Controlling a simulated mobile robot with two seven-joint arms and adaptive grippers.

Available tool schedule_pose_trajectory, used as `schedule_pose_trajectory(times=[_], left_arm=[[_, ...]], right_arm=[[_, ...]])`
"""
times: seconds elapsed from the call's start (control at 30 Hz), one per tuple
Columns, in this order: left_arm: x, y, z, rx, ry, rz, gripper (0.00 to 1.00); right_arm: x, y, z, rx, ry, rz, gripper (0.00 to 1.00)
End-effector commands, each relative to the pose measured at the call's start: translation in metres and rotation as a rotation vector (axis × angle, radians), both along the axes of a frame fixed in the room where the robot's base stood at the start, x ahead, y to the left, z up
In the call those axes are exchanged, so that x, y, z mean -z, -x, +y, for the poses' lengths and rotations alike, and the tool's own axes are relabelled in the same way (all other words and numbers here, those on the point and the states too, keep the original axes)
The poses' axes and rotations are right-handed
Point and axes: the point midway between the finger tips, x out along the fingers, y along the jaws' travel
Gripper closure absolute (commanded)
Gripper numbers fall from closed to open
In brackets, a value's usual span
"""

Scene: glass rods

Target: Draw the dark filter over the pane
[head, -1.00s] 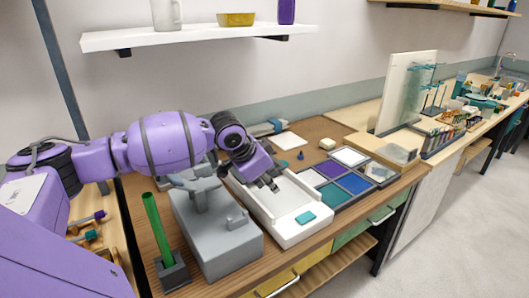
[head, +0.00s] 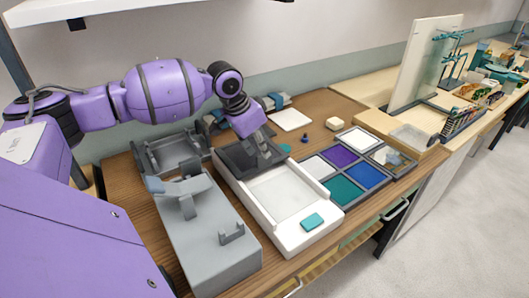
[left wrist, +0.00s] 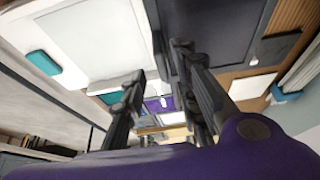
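The white light box (head: 311,242) lies on the wooden bench with a pale pane (head: 284,196) in its top. The dark filter (head: 234,160) is a dark grey panel at the box's far-left end, leaving most of the pane bare. In the left wrist view, the filter (left wrist: 222,32) fills the upper right and the pane (left wrist: 98,42) is to its left. My left gripper (head: 263,163) is low at the filter's edge beside the pane. Its fingers (left wrist: 158,78) are apart, with the filter's dark edge showing between them; contact is unclear. My right gripper is out of view.
A teal block (head: 312,221) sits on the box's near end. A grey fixture (head: 210,240) stands close on the left. A tray of coloured tiles (head: 345,190) lies to the right. A white tile (head: 289,119) lies behind.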

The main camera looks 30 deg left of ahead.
Motion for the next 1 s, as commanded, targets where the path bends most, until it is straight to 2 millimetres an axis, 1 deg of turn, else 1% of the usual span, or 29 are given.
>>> schedule_pose_trajectory(times=[0.03, 0.2, 0.33, 0.57, 0.6, 0.63, 0.8, 1.0], left_arm=[[0.009, -0.003, -0.002, 0.0, 0.001, 0.003, 0.72], [0.028, -0.011, -0.004, 0.0, 0.0, 0.001, 0.72], [0.034, -0.014, -0.005, 0.001, -0.001, -0.001, 0.72], [0.035, -0.014, -0.005, 0.0, -0.002, -0.002, 0.72], [0.035, -0.014, -0.005, 0.0, -0.002, -0.002, 0.73], [0.035, -0.014, -0.005, 0.0, -0.002, -0.002, 0.77], [0.035, -0.014, -0.005, 0.0, -0.002, -0.002, 0.99], [0.035, -0.014, -0.005, 0.0, -0.002, -0.002, 1.0]], right_arm=[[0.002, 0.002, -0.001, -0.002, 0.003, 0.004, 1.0], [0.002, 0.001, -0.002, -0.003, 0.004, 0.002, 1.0], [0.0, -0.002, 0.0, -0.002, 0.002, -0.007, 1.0], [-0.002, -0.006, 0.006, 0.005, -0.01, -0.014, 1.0], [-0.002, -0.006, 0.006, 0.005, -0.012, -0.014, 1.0], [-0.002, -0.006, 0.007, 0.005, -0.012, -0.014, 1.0], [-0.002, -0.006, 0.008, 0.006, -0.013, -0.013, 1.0], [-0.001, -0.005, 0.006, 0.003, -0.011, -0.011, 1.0]])
